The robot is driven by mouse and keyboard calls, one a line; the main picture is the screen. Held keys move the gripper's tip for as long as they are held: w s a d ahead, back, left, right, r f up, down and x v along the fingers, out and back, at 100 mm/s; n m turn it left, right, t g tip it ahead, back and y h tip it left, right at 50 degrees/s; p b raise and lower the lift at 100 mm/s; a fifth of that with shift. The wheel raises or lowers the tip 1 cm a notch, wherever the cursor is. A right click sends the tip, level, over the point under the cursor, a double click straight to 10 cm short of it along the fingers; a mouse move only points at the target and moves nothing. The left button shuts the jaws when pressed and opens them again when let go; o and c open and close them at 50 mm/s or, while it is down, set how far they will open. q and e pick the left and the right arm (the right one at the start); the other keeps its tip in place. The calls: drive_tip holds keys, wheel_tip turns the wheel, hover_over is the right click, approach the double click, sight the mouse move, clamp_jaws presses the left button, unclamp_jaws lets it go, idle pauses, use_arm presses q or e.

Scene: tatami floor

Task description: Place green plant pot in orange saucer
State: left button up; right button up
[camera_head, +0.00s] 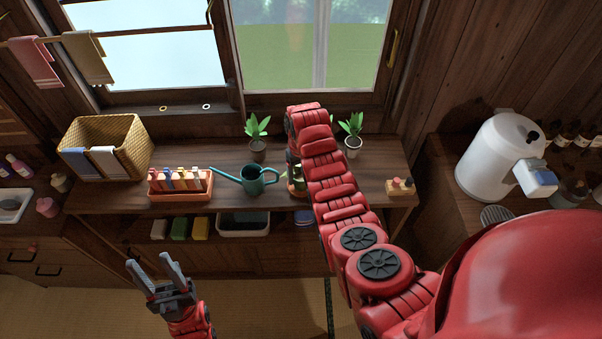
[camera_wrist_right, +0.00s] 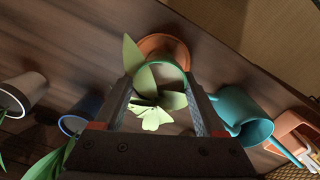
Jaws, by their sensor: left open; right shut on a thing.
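The green plant pot (camera_wrist_right: 178,66) with a leafy plant is between the fingers of my right gripper (camera_wrist_right: 160,88) in the right wrist view, and the gripper is shut on it. The orange saucer (camera_wrist_right: 163,42) shows behind and beneath the pot, its rim sticking out on the far side. I cannot tell whether the pot touches the saucer. In the head view my right arm hides most of both; a bit of the orange saucer (camera_head: 297,191) shows beside the arm. My left gripper (camera_head: 150,262) is open and empty, low in front of the bench.
A teal watering can (camera_head: 252,182) stands just left of the pot. Potted plants (camera_head: 258,148) (camera_head: 353,145) stand behind, left and right of my arm. The bench right of my arm is mostly clear.

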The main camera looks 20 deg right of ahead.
drive_tip(key=shift+f, duration=0.2)
drive_tip(key=o, duration=1.5)
drive_tip(key=shift+o, duration=0.2)
drive_tip(key=shift+r, duration=0.1)
